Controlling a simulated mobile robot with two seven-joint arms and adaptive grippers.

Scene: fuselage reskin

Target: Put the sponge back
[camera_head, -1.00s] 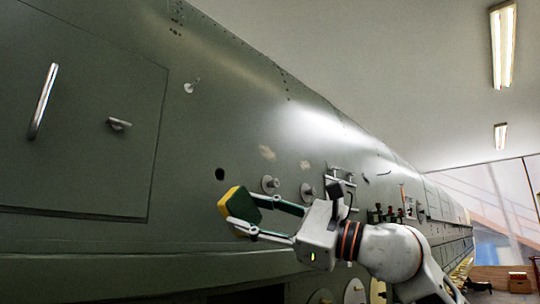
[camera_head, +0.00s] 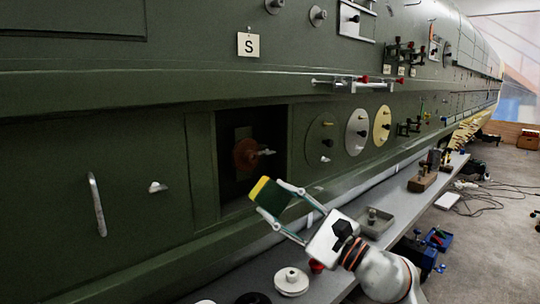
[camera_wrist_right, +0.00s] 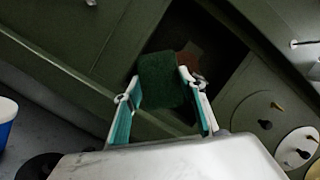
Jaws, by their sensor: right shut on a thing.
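The sponge (camera_head: 276,199) is a block with a dark green face and a yellow side. My right gripper (camera_head: 281,208) is shut on it and holds it in the air in front of the fuselage, near the open rectangular recess. In the right wrist view the sponge's green face (camera_wrist_right: 164,84) sits between the two fingers of my right gripper (camera_wrist_right: 163,98). My left gripper is not in view.
A grey bench (camera_head: 330,277) runs along the fuselage below. On it stand a white round part (camera_head: 291,281), a grey tray (camera_head: 391,222) and a wooden block (camera_head: 422,182). The dark recess (camera_head: 235,185) holds a brownish disc. Round covers (camera_head: 357,130) are to its right.

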